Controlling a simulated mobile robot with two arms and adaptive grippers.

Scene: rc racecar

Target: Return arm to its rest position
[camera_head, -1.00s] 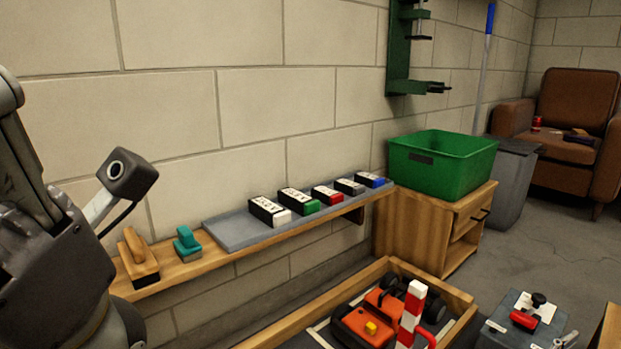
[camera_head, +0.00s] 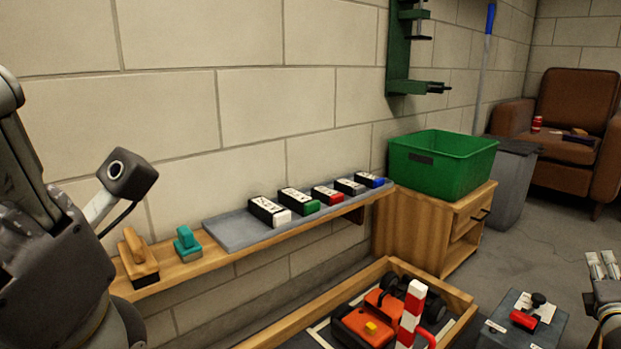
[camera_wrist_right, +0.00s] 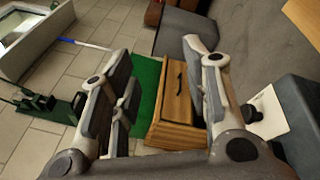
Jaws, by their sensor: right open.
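My right gripper (camera_head: 603,265) shows at the right edge of the head view, raised with its fingers pointing up. It is open, and in the right wrist view (camera_wrist_right: 160,70) nothing sits between its spread fingers. Part of my left arm and gripper (camera_head: 22,150) fills the left edge of the head view. Its fingertips are cut off by the frame, so its opening cannot be told.
A grey box (camera_head: 495,335) carrying a red-and-black item (camera_head: 524,319) stands left of my right gripper. A wooden-framed pit (camera_head: 455,298) holds an orange racecar (camera_head: 365,322). A green bin (camera_head: 440,165) sits on a wooden cabinet (camera_head: 411,225). A wall shelf (camera_head: 160,278) runs leftward.

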